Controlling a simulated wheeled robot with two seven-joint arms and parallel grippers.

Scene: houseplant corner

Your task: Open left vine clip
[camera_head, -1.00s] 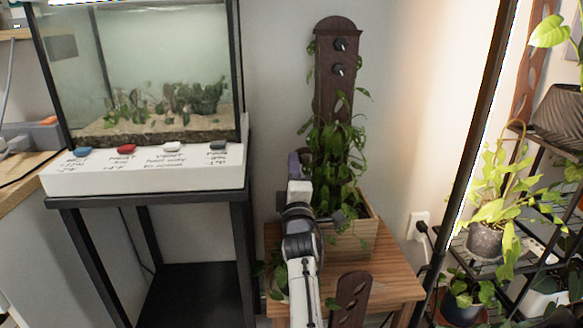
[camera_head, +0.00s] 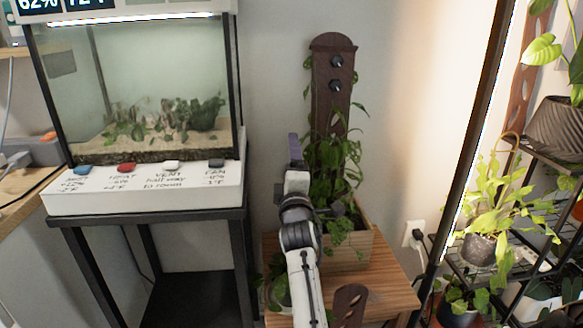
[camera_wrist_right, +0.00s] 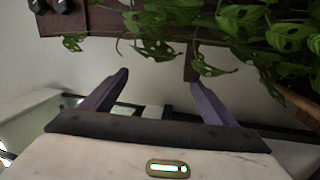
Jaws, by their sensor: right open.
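Two dark knob-like clips, an upper one (camera_head: 337,61) and a lower one (camera_head: 336,86), sit one above the other on a dark wooden plank (camera_head: 333,110). I cannot tell which is the left vine clip. Two dark knobs also show at the top left corner of the right wrist view (camera_wrist_right: 60,5). A leafy vine (camera_head: 335,165) climbs the plank below them. My right gripper (camera_head: 294,148) is left of the vine and below the clips. Its two purple fingers (camera_wrist_right: 157,80) are apart with nothing between them. My left gripper is out of view.
The plank rises from a wooden planter box (camera_head: 352,252) on a slatted wooden table (camera_head: 390,290). A glass tank (camera_head: 150,95) on a black stand (camera_head: 240,260) is to the left. A black pole (camera_head: 470,150) and plant shelves are to the right. The wall beside the plank is bare.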

